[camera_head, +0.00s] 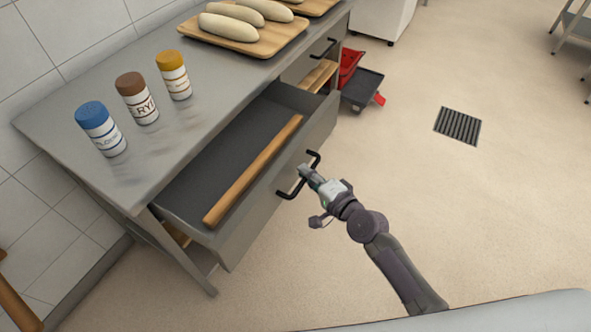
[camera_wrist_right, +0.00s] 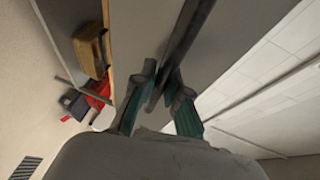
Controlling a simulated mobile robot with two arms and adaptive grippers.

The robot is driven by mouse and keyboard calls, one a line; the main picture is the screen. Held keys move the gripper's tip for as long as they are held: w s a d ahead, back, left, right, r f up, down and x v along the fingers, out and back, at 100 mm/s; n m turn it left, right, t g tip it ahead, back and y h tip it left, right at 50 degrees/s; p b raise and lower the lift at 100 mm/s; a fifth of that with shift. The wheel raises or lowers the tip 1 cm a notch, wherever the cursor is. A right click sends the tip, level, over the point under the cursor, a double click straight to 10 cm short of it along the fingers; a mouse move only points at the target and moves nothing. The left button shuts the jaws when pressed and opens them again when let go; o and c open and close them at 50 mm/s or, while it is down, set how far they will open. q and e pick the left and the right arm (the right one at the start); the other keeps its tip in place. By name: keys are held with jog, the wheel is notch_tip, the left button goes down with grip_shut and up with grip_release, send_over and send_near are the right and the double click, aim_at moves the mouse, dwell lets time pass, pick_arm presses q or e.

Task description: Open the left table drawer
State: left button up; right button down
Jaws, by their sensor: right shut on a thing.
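The left table drawer (camera_head: 318,137) is pulled well out from the steel table (camera_head: 150,200), and its dark inside shows. A wooden rolling pin (camera_head: 254,170) lies in it. The drawer's black bar handle (camera_head: 286,193) is on its front. My right gripper (camera_head: 304,170) is at the handle, with its fingers shut on it. In the right wrist view, the gripper's two green-grey fingers (camera_wrist_right: 158,92) close around the dark handle bar (camera_wrist_right: 190,35) in front of the drawer face. My left gripper is in neither view.
Blue, brown and yellow-capped jars (camera_head: 140,98) stand on the tabletop. Wooden boards with dough pieces (camera_head: 240,42) lie at its far end. A second drawer handle (camera_head: 324,48) is farther along. Open floor lies to the right.

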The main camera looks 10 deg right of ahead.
jog(key=s+d+b, duration=0.1)
jog(key=s+d, duration=0.3)
jog(key=d, duration=0.2)
jog(key=shift+s+d, duration=0.15)
jog(key=shift+s, duration=0.15)
jog(key=c, duration=1.2)
grip_release()
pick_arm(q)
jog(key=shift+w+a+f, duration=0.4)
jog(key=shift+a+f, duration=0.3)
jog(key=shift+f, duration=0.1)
pick_arm(e)
jog(key=v, duration=1.2)
